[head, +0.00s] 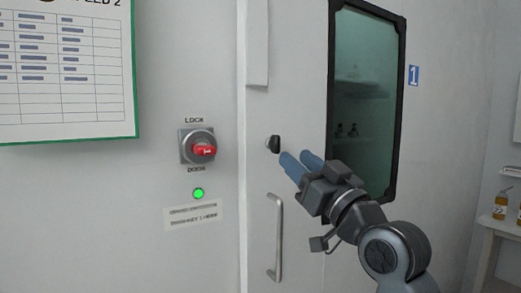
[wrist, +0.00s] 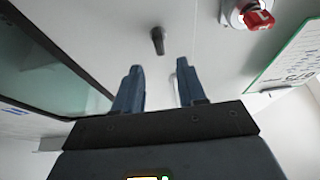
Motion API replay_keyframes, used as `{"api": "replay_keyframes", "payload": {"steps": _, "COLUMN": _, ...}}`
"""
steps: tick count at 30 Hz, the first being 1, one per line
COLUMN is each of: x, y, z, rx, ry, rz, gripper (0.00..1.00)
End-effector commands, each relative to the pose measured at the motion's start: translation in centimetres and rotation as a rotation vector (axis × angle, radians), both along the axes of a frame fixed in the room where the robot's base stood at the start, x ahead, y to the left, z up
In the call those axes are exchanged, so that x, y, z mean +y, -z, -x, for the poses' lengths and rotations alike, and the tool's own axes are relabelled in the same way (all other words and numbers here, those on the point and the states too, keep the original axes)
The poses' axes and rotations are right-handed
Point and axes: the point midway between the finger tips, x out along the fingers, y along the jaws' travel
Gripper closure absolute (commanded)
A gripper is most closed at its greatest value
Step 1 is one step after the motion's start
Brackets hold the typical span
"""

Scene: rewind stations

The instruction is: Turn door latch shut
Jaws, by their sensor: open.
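The door latch (head: 273,144) is a small black knob on the white door, above the door handle. In the wrist view the latch (wrist: 158,41) shows just beyond and between my fingertips. My gripper (head: 285,167) is open and empty, with its blue fingers pointing at the latch from the lower right. The fingers look apart from the latch. The white door (head: 300,100) has a dark-framed window (head: 362,100) and looks closed against its frame.
A red rotary switch (head: 203,150) marked LOCK and DOOR sits left of the door, with a green light (head: 198,193) below. A vertical metal handle (head: 276,240) is below the latch. A green-edged chart (head: 65,75) hangs upper left. A small table with bottles (head: 500,205) stands right.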

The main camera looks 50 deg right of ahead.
Motion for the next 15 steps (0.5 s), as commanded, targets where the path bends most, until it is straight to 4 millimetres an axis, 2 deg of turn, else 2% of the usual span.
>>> {"api": "replay_keyframes", "payload": {"steps": 15, "x": -1.7, "y": -2.8, "z": -6.0, "rx": 0.0, "ry": 0.0, "rz": 0.0, "gripper": 0.6}}
